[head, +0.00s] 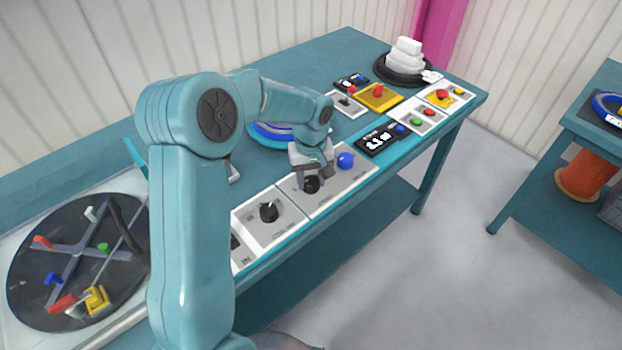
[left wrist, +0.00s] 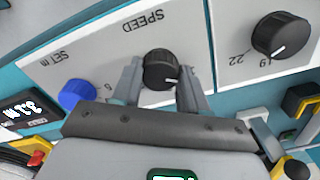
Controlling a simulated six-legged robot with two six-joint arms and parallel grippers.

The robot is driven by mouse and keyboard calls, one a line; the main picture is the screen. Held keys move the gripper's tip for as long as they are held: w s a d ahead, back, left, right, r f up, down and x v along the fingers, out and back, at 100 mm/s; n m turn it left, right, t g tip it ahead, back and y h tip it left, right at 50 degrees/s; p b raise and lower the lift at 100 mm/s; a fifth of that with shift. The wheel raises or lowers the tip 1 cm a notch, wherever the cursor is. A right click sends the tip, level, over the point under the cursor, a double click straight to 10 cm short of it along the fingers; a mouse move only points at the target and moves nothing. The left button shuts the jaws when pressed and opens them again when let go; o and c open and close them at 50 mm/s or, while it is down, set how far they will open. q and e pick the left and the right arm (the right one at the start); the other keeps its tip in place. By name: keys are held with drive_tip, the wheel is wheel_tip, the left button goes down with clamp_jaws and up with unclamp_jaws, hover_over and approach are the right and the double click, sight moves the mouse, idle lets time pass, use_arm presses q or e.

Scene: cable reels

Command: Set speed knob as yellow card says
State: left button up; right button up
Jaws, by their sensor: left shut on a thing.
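The black speed knob (left wrist: 160,68) sits on a light grey panel (left wrist: 110,45) with the word SPEED, which reads upside down in the left wrist view. My left gripper (left wrist: 160,85) has one finger on each side of this knob and is shut on it. In the head view my left gripper (head: 313,172) comes down over the knob (head: 312,185), hiding part of it. A pale pointer mark shows on the knob, but the setting is hard to read. I make out no yellow card with legible writing. My right gripper is not in view.
Beside the speed knob are a blue knob (head: 345,160) marked SET and another black knob (head: 269,211) with numbers 19 and 22. A black display (head: 380,138) and several buttons lie farther along the teal bench (head: 300,75). A round black turntable (head: 40,270) is at left.

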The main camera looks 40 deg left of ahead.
sight(311, 180)
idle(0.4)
use_arm(q)
drive_tip(key=o, duration=1)
drive_tip(key=shift+o, duration=0.2)
wheel_tip(311, 180, up, 16)
drive_tip(key=p, duration=0.1)
drive_tip(key=shift+r, duration=0.2)
